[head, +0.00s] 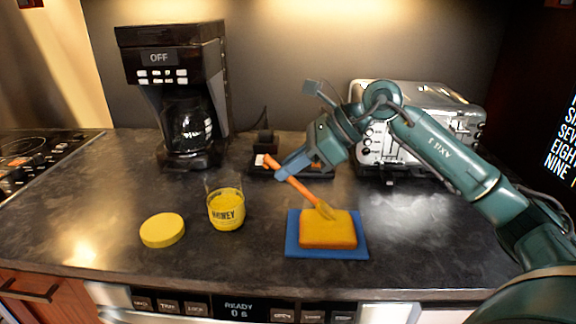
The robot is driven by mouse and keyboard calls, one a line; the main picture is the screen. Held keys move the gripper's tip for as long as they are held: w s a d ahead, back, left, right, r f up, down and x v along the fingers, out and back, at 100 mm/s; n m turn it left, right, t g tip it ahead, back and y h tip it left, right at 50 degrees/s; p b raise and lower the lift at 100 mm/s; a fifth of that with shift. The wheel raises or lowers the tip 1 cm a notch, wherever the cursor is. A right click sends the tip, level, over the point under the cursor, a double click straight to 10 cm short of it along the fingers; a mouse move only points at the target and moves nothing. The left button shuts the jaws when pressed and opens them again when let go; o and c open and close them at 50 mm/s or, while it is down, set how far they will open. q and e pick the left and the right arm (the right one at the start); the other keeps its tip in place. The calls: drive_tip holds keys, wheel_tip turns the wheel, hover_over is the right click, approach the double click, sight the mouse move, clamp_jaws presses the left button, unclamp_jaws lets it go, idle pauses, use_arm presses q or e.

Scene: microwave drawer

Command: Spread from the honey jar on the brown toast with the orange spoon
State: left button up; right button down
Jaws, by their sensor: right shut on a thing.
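The honey jar (226,209) stands upright and open on the counter, glass with yellow honey and a label. The toast (327,230) lies on a blue square mat (297,246); its top looks yellow-orange. My right gripper (284,174) is shut on the orange spoon (305,192) near its upper end. The spoon slants down to the right, and its head is at the toast's back edge, seemingly touching its top. A yellowish patch shows around the spoon's head. My left gripper is not in view.
A yellow lid (162,230) lies left of the jar. A coffee maker (176,90) stands at the back left, a silver toaster (415,125) at the back right. A dark tray (262,172) lies behind my gripper. The counter's right front is clear.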

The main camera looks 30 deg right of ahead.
sight(277, 163)
drive_tip(key=shift+s+d+f+b, duration=0.1)
drive_tip(key=shift+s+d+b, duration=0.3)
drive_tip(key=shift+d, duration=0.15)
drive_tip(key=shift+s+d+b, duration=0.3)
drive_tip(key=shift+d+b, duration=0.1)
drive_tip(key=shift+d, duration=0.15)
drive_tip(key=shift+w+a+p, duration=0.15)
drive_tip(key=shift+a+p, duration=0.15)
drive_tip(key=shift+p, duration=0.05)
drive_tip(key=shift+w+a+r+p, duration=0.2)
drive_tip(key=shift+w+a+p, duration=0.35)
drive_tip(key=shift+a, duration=0.35)
drive_tip(key=shift+w, duration=0.1)
drive_tip(key=shift+w+a+p, duration=0.25)
drive_tip(key=shift+a+p, duration=0.2)
drive_tip(key=shift+a, duration=0.05)
drive_tip(key=shift+w+a+f+p, duration=0.15)
drive_tip(key=shift+w+a+p, duration=0.25)
drive_tip(key=shift+a, duration=0.35)
